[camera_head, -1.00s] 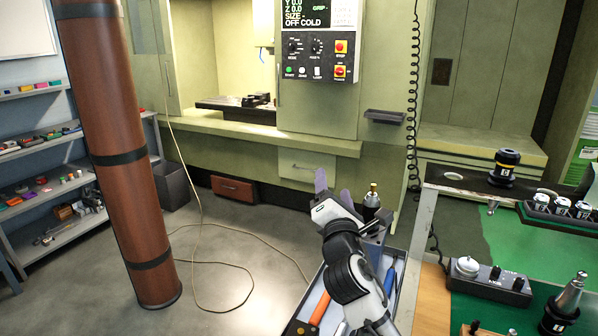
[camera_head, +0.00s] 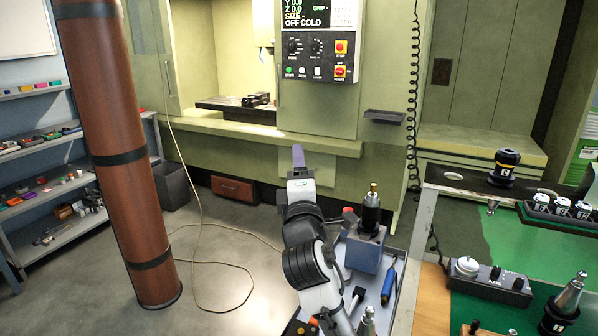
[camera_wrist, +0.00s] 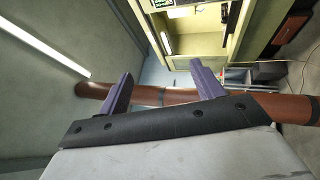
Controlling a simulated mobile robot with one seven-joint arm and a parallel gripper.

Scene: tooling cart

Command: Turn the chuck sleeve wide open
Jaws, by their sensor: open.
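The chuck (camera_head: 371,218) is a dark upright cylinder with a brass tip (camera_head: 373,190). It stands on a blue-grey block (camera_head: 364,252) at the end of the cart tray. The sleeve is part of the dark body, and its setting is too small to read. My gripper (camera_head: 298,158) is raised to the left of the chuck, apart from it and pointing away toward the machine. In the wrist view, its two purple fingers (camera_wrist: 163,84) stand wide apart with nothing between them. The chuck does not show in the wrist view.
The tray (camera_head: 399,268) holds a blue-handled tool (camera_head: 388,283) and other tools near my arm. A bench (camera_head: 430,270) with tool holders stands close on the right. A brown column (camera_head: 135,160) rises at the left. The floor between is clear apart from a cable (camera_head: 235,262).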

